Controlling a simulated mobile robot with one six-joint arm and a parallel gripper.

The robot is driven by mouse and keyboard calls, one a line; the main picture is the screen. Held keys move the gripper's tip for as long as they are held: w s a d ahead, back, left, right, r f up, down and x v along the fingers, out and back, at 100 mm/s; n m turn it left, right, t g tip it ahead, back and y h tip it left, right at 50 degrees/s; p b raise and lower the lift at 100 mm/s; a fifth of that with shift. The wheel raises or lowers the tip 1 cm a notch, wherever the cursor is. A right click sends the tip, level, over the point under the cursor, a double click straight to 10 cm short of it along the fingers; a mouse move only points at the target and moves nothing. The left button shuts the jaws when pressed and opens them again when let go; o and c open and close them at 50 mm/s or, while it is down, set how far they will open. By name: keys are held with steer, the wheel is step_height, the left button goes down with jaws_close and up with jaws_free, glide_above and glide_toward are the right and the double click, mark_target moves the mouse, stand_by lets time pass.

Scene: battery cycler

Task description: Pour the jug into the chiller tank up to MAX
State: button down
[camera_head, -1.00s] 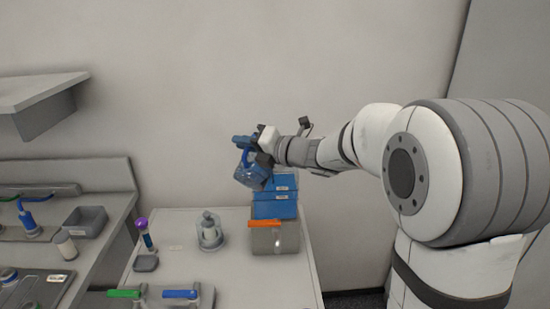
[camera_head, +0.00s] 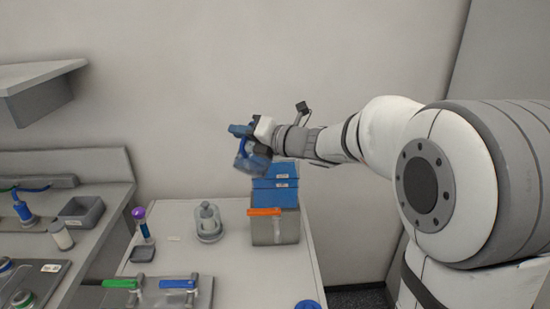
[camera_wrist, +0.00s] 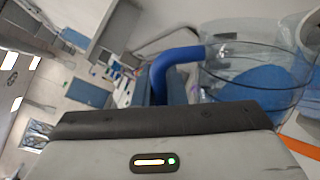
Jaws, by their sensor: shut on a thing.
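The jug (camera_head: 252,162) is clear with a blue handle and hangs tilted in the air at the end of my arm. My gripper (camera_head: 259,145) is shut on its blue handle. In the wrist view the jug (camera_wrist: 255,70) fills the upper right, with dark rings around its wall and blue showing inside or through it. Its handle (camera_wrist: 178,62) runs down behind the jaw. I cannot tell which is the chiller tank; no MAX mark is readable.
A clear container with a white insert (camera_head: 208,222) and a purple-capped tube (camera_head: 141,222) stand left on the light table. A plate with green and blue handles (camera_head: 160,290) is at the front. A bench with a grey tray (camera_head: 80,212) is at far left.

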mark_target(238, 162)
steer(key=n+b, duration=0.1)
steer(key=s+f+b, duration=0.1)
steer(key=shift+s+a+f+n+t+b, duration=0.15)
steer(key=shift+a+f+n+t+b, duration=0.15)
steer(key=shift+a+n+b, duration=0.1)
steer(key=shift+r+p, duration=0.3)
steer(key=shift+p, duration=0.05)
steer(key=f+b, duration=0.1)
steer(key=n+b, duration=0.1)
steer(key=b, duration=0.1)
steer(key=shift+s+a+f, duration=0.15)
steer(key=shift+s+f, duration=0.2)
steer(key=s+a+f+n+b, duration=0.1)
steer(key=s+f+n+b, duration=0.1)
steer(key=b, duration=0.8)
steer(key=s+a+f+n+b, duration=0.2)
steer(key=f+n+b, duration=0.3)
steer(key=b, duration=0.5)
step_height(238, 162, down, 3)
steer(key=shift+s+r+t+y+b, duration=0.2)
steer(key=shift+s+t+y+b, duration=0.2)
steer(key=shift+s, duration=0.2)
steer(key=shift+a+r, duration=0.1)
